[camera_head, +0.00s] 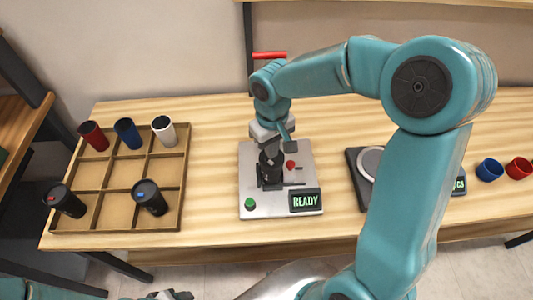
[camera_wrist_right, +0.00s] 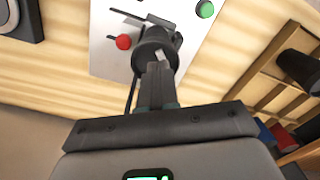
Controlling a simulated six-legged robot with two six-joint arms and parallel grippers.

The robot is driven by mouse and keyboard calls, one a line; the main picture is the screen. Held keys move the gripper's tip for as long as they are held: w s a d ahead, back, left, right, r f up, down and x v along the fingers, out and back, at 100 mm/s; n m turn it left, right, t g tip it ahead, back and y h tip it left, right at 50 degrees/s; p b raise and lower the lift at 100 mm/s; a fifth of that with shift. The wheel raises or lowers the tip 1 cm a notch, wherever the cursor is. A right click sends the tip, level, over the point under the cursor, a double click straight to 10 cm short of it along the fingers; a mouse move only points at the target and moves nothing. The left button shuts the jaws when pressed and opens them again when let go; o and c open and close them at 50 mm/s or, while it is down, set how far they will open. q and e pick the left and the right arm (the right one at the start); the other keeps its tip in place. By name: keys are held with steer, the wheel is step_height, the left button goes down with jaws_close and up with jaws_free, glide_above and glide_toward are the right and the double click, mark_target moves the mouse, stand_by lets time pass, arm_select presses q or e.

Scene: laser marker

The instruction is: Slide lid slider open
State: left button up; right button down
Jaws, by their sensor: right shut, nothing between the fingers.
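The laser marker (camera_head: 246,180) is a grey plate with a black round housing (camera_head: 270,178), a red knob (camera_head: 291,164), a green button (camera_head: 250,203) and a display reading READY (camera_head: 305,200). No part is marked as the lid slider. My right gripper (camera_head: 272,150) is shut and empty, pointing down at the housing. In the right wrist view its fingers (camera_wrist_right: 158,72) end at the black housing (camera_wrist_right: 155,40), with the red knob (camera_wrist_right: 123,42) to the left of the tips. Whether they touch is unclear. A grey part at the head view's bottom edge may be my left gripper (camera_head: 167,295).
A wooden divided tray (camera_head: 183,190) with several dark, red, blue and white cups stands at left. A scale-like device (camera_head: 355,165) is right of the marker, partly behind my right arm. Blue (camera_head: 489,170) and red (camera_head: 519,168) cups stand far right.

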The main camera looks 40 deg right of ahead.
mark_target(271, 162)
step_height(271, 162, up, 4)
steer(key=shift+f+p, duration=0.1)
steer(key=shift+p, duration=1.1)
